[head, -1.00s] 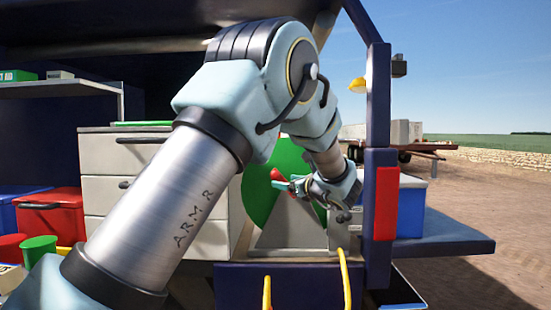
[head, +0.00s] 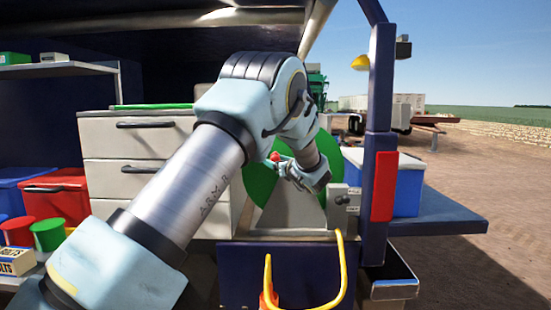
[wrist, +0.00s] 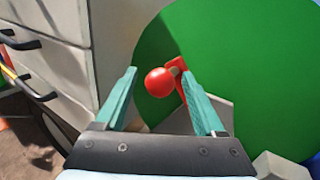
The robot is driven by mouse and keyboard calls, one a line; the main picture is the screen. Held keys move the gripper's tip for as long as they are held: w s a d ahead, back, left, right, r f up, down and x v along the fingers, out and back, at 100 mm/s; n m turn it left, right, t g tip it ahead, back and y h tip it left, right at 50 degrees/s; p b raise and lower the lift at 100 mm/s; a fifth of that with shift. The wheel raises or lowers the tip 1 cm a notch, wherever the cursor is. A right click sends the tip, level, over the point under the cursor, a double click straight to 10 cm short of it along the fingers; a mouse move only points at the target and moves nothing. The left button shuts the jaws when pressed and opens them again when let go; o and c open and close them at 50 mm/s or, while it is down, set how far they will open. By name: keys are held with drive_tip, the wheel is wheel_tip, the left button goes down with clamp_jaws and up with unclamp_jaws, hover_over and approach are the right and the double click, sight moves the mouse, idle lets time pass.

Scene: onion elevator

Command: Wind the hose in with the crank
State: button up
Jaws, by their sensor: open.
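The crank's red ball knob (head: 274,156) stands in front of the green reel disc (head: 336,160). In the wrist view the knob (wrist: 159,82) sits on a short red arm (wrist: 180,70) against the green disc (wrist: 250,60). My gripper (head: 281,167) is open, its two teal fingers on either side of the knob in the wrist view, with gaps showing. I cannot tell whether the knob is deep between the fingers or just beyond their tips. A yellow hose-like loop (head: 340,280) hangs below the reel's grey stand (head: 290,212). My arm hides part of the reel.
A white drawer cabinet (head: 140,170) stands left of the reel, close beside the fingers. A small grey box (head: 343,208) and a blue post with a red block (head: 383,195) are to the right. A blue bin (head: 408,190) stands behind the post.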

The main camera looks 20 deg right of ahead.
drive_tip(key=shift+w, duration=0.1)
clamp_jaws()
drive_tip(key=shift+a, duration=0.1)
idle(0.5)
idle(0.8)
